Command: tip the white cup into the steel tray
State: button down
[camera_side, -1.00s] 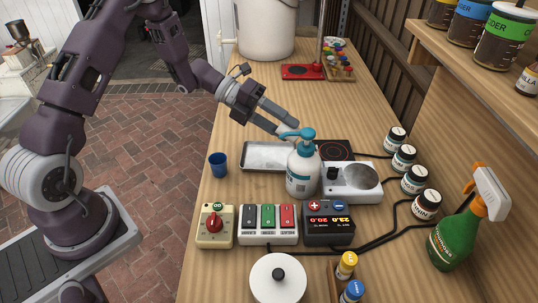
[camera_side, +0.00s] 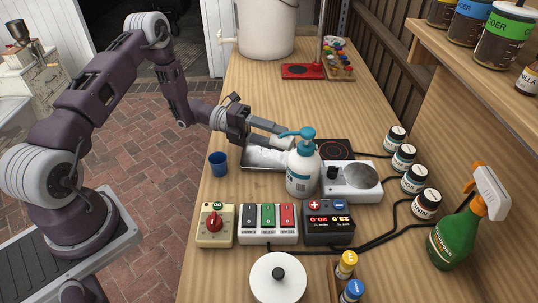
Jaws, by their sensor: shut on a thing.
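The steel tray (camera_side: 250,163) lies flat on the wooden bench, behind and left of the pump bottle. My gripper (camera_side: 281,137) is low over the tray's far side and shut on the white cup (camera_side: 284,143). The cup appears tipped well over onto its side, above the tray. Its mouth is hard to make out, and the pump bottle's head stands close in front of it. A pale patch shows in the tray below the cup; I cannot tell whether it is contents or a reflection.
The white pump bottle (camera_side: 302,170) with a blue head stands just in front of the tray. A blue cup (camera_side: 218,164) is at the left edge. A dark hotplate (camera_side: 336,149) and a white stirrer plate (camera_side: 352,181) are to the right.

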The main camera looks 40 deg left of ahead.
jog(key=shift+d+r+h, duration=0.1)
jog(key=shift+r+h, duration=0.2)
jog(key=shift+r, duration=0.15)
